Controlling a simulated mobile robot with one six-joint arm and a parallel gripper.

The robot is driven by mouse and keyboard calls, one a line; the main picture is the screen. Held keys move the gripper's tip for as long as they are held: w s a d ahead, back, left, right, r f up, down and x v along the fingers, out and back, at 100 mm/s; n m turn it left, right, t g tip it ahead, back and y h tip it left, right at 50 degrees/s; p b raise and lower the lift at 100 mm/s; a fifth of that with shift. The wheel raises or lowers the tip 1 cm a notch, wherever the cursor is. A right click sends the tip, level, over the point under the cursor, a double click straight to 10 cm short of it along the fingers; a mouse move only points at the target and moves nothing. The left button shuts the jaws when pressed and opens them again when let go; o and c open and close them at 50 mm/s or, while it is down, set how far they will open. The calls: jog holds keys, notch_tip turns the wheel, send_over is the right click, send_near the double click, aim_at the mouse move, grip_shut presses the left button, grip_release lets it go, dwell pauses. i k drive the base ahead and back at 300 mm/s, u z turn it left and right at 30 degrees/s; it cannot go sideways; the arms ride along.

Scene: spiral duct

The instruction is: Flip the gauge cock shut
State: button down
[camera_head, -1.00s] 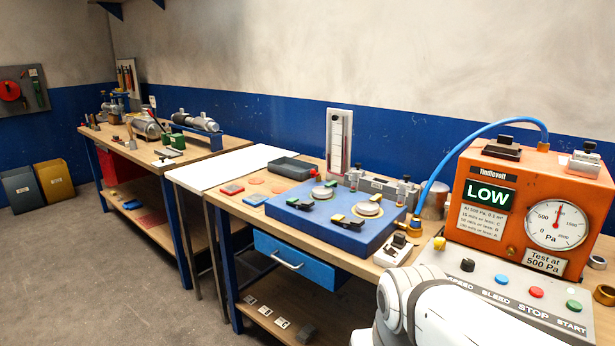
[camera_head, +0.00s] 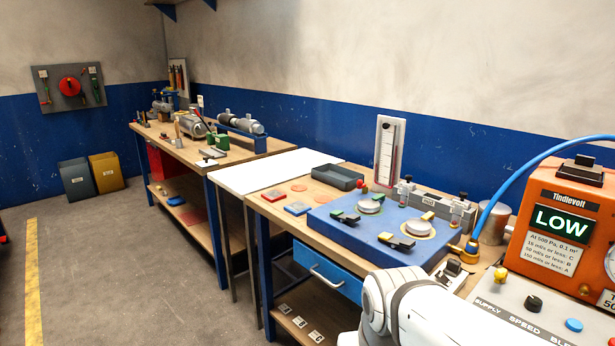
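I cannot tell for sure which fitting is the gauge cock. A small red knob (camera_head: 363,188) stands at the foot of the white upright gauge (camera_head: 388,152) on the wall side of the bench. A brass fitting (camera_head: 470,248) sits at the end of the blue hose, by the blue box's right corner. The blue box (camera_head: 362,236) carries black levers with a green tip (camera_head: 345,217) and a yellow tip (camera_head: 397,241), beside two round pale caps. My white arm enters at the lower right; my gripper is out of view.
The orange tester (camera_head: 567,222) reads LOW; its dial is cut off at the right edge. A grey control panel (camera_head: 540,312) lies in front. A dark tray (camera_head: 338,177) and a white table (camera_head: 262,176) stand left. Floor at left is mostly open, with a yellow line (camera_head: 33,285).

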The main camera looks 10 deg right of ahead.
aim_at(360, 186)
jog(key=u, duration=0.2)
jog(key=i, duration=1.25)
jog(key=z, duration=0.55)
